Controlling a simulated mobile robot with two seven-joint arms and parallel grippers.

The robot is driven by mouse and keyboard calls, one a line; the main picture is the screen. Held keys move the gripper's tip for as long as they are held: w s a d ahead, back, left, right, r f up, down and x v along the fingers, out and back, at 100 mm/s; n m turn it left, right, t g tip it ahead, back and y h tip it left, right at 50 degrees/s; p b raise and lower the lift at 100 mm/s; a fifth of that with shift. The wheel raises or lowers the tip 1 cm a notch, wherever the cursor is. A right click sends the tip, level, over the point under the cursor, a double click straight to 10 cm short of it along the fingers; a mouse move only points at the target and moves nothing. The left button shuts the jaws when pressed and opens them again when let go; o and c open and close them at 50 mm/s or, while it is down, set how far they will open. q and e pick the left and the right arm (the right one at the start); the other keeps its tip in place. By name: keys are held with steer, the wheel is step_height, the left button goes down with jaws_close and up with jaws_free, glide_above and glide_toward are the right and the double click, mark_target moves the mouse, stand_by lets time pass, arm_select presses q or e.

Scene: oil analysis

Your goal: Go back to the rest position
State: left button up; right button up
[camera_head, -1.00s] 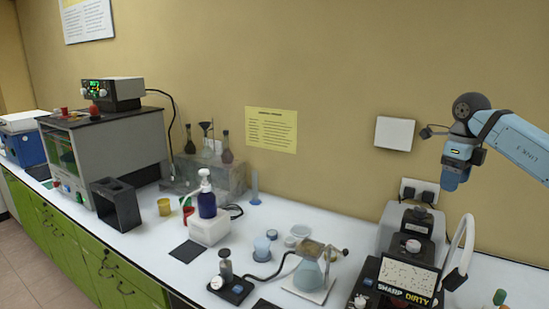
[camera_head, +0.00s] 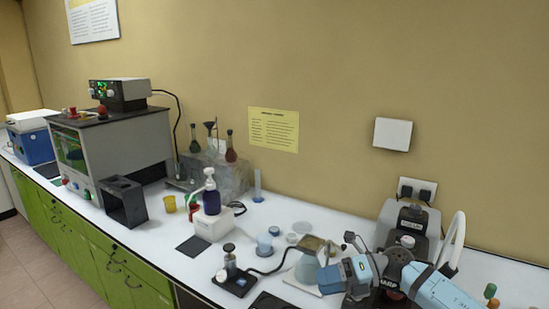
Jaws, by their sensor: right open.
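My right arm comes in from the lower right, and its blue and black right gripper (camera_head: 328,279) is low over the bench, pointing left. It is open, though its fingers are hard to make out. No held object shows. In the picture it lies just right of a conical flask (camera_head: 307,267) of pale blue-green liquid; I cannot tell whether they touch. My arm covers much of the black machine at the right. My left gripper is not in view.
The white bench (camera_head: 275,222) holds a blue pump bottle (camera_head: 211,198) on a white block, a small black stand (camera_head: 231,278), a black open box (camera_head: 124,203) and a large grey cabinet (camera_head: 128,150). A grey machine (camera_head: 412,226) stands behind my arm. The air above the bench is clear.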

steer(key=s+d+f+n+t+h+p, duration=0.1)
steer(key=s+f+n+t+h, duration=0.3)
steer(key=s+f+n, duration=0.4)
steer(key=s+d+f+n+t+h+p, duration=0.1)
steer(key=s+d+f+n+t+h, duration=0.3)
steer(key=s+f+n, duration=0.4)
steer(key=s+d+f+n+t+h+p, duration=0.1)
steer(key=s+d+f+n+t+h, duration=0.2)
steer(key=s+f+n, duration=0.5)
steer(key=s+n+h, duration=0.1)
steer(key=s+n, duration=0.3)
steer(key=n, duration=0.5)
steer(key=shift+s+t, duration=0.25)
steer(key=shift+t, duration=0.15)
stand_by(0.9)
